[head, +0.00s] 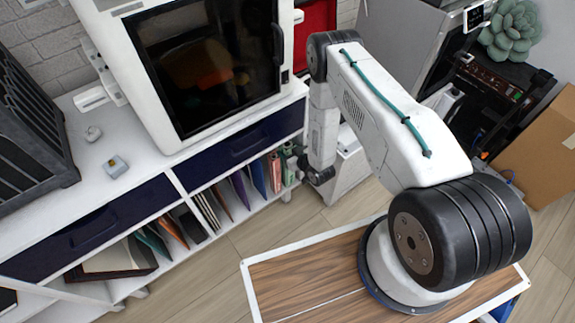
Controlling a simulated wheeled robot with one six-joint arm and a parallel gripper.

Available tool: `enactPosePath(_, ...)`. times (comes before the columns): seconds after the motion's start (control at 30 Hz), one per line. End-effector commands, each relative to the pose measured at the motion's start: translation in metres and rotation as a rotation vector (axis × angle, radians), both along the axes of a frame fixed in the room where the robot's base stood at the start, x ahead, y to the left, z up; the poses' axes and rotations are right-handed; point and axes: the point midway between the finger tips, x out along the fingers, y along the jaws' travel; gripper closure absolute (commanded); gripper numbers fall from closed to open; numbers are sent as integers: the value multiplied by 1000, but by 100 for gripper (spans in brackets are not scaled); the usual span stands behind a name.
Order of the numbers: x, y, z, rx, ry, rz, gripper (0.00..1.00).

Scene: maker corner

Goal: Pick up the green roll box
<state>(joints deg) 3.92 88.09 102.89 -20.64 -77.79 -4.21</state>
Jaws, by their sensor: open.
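My gripper (299,163) is small and partly hidden at the end of my arm, close to the right end of the low shelf front. Its jaws are open, and I see nothing held in them. A small greenish item (289,152) shows at the right end of the shelf, right by my gripper. I cannot tell for sure that it is the green roll box, nor whether my gripper touches it. No other clear green box shows.
The white shelf unit (150,186) holds books and folders in its lower bays. A white machine with a dark window (205,60) and a dark rack (30,130) stand on top. A cardboard box (545,150) is at the right. Wooden floor (200,285) is clear in front.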

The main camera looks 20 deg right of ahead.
Motion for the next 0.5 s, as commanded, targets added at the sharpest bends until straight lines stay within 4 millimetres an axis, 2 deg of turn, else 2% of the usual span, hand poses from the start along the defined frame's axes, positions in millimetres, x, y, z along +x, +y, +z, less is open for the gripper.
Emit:
enactPosePath(0.27,5,2,-2,1,1,0,47)
enactPosePath(0.3,5,2,-2,1,1,0,50)
enactPosePath(0.47,5,2,-2,1,1,0,95)
enactPosePath(0.5,5,2,-2,0,0,0,97)
